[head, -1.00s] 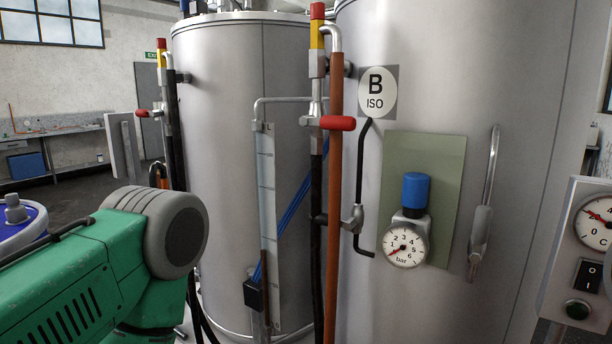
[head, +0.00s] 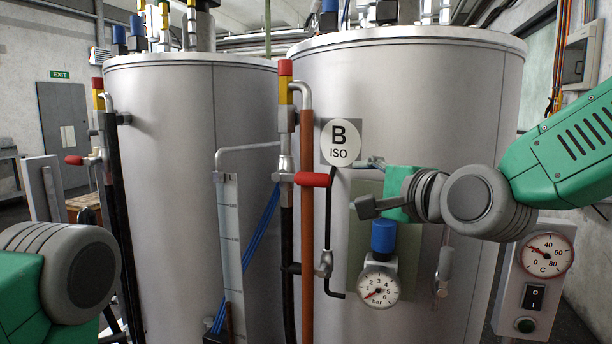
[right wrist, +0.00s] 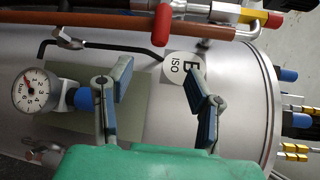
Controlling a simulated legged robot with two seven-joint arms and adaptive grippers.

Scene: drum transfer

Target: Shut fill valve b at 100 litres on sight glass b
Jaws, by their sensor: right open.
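Fill valve b (head: 288,178), with a red lever (head: 314,180), sits on the pipe left of the B ISO sign. Its lever points right, across the pipe. In the right wrist view the red lever (right wrist: 161,26) shows at the top. Sight glass b (head: 230,240) stands left of the pipe; a brown column shows low in it, and its marks are too small to read. My right gripper (head: 368,186) is open and empty before tank B, right of the lever and apart from it. The wrist view shows its spread fingers (right wrist: 156,72). My left gripper is out of view.
A brown hose (head: 307,240) and black hose run below the valve. A pressure gauge (head: 379,286) with a blue cap (head: 383,236) lies under my right gripper. The B ISO sign (head: 341,143) is close by. A switch box (head: 535,280) stands at the right.

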